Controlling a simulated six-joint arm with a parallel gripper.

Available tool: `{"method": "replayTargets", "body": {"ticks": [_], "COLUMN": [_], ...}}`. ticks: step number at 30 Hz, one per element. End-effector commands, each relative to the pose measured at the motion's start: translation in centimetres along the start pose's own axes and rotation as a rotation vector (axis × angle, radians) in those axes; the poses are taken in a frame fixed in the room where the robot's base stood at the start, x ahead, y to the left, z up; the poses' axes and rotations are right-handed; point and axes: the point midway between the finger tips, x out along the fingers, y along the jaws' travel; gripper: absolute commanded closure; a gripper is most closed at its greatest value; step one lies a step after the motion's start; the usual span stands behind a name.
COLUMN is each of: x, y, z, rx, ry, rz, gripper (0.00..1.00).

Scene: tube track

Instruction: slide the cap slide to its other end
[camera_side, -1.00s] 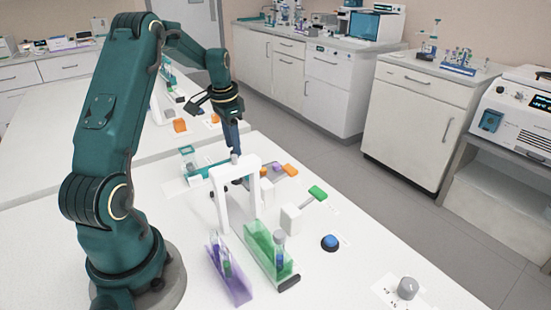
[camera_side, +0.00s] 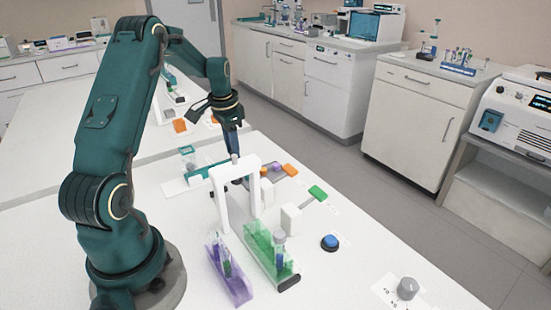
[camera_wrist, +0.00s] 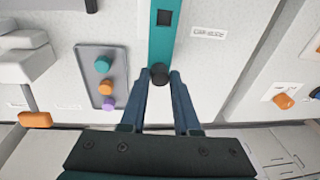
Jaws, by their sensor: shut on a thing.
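The cap slide is a teal track (camera_wrist: 176,40) beside a small printed label. A dark round knob (camera_wrist: 159,75) sits on it at the near part of the wrist view. My gripper (camera_wrist: 160,77) is shut on this knob, with one blue finger on each side. A dark square (camera_wrist: 165,18) shows farther along the track. In the side view the teal track (camera_side: 208,168) lies behind the white arch, and my gripper (camera_side: 235,158) is low over its right part. The knob cannot be made out there.
A grey tray (camera_wrist: 88,55) with teal, orange and purple caps lies left of the track. In the side view, a white arch (camera_side: 233,170) stands close in front of my gripper. Green (camera_side: 262,245) and purple (camera_side: 237,286) tube racks stand nearer, with a blue button (camera_side: 330,241) to the right.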

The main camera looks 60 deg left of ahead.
Motion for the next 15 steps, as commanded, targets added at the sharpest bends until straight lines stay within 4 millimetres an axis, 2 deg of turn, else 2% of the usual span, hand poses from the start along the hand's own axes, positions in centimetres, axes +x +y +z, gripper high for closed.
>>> {"method": "replayTargets", "body": {"ticks": [15], "x": [-0.4], "y": [0.1], "z": [2.9], "rx": [-0.002], "ry": [0.0], "rz": [0.003], "gripper": [1.0]}}
